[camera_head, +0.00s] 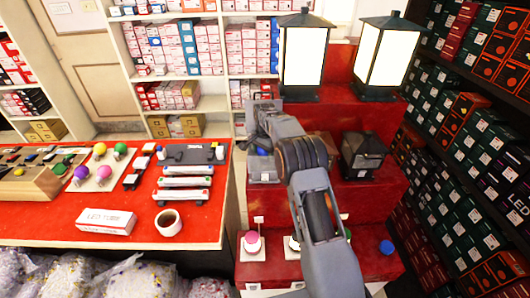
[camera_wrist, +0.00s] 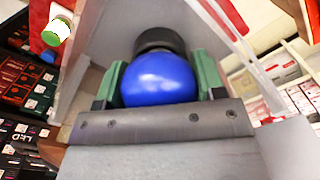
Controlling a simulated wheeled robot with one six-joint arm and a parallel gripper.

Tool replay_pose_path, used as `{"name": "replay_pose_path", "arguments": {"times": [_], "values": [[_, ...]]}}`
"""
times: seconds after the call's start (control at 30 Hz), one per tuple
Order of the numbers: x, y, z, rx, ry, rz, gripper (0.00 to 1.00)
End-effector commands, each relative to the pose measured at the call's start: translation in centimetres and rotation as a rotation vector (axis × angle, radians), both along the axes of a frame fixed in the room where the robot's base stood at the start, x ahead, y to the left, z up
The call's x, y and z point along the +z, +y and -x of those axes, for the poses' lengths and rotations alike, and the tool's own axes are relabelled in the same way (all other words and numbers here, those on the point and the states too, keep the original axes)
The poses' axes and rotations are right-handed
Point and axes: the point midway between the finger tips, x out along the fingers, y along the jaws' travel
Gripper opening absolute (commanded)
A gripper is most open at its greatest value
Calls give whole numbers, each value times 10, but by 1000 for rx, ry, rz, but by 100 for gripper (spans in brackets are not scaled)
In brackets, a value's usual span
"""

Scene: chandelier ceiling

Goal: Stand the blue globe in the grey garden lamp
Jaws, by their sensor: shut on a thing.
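In the wrist view the blue globe (camera_wrist: 160,84), with a dark round base, sits between the green finger pads of my gripper (camera_wrist: 160,72). The gripper is shut on it. A dark grey unlit garden lamp (camera_head: 362,157) stands on the middle step, right of my arm. The gripper is apart from this lamp, to its left. My arm hides part of the step between them.
Two lit lamps (camera_head: 304,55) (camera_head: 382,57) stand on the top step. Lower down are a pink globe (camera_head: 252,241) and a blue round thing (camera_head: 386,247). A red table (camera_head: 110,243) with bulbs is at left. Stocked shelves (camera_head: 480,150) close in the right.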

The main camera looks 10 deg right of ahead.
Motion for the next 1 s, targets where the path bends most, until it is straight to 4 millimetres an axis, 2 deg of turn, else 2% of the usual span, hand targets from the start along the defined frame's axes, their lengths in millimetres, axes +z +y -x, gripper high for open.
{"name": "replay_pose_path", "arguments": {"times": [0.07,0.1,0.37,0.6,0.73,0.87,1.0], "values": [[-2,0,0,0,0,0,39],[-1,0,0,0,0,0,67],[-1,0,0,0,0,0,92],[0,0,0,0,0,0,93],[7,0,-1,0,-2,0,93],[27,0,-1,0,-5,0,93],[57,0,0,0,-4,0,93]]}}
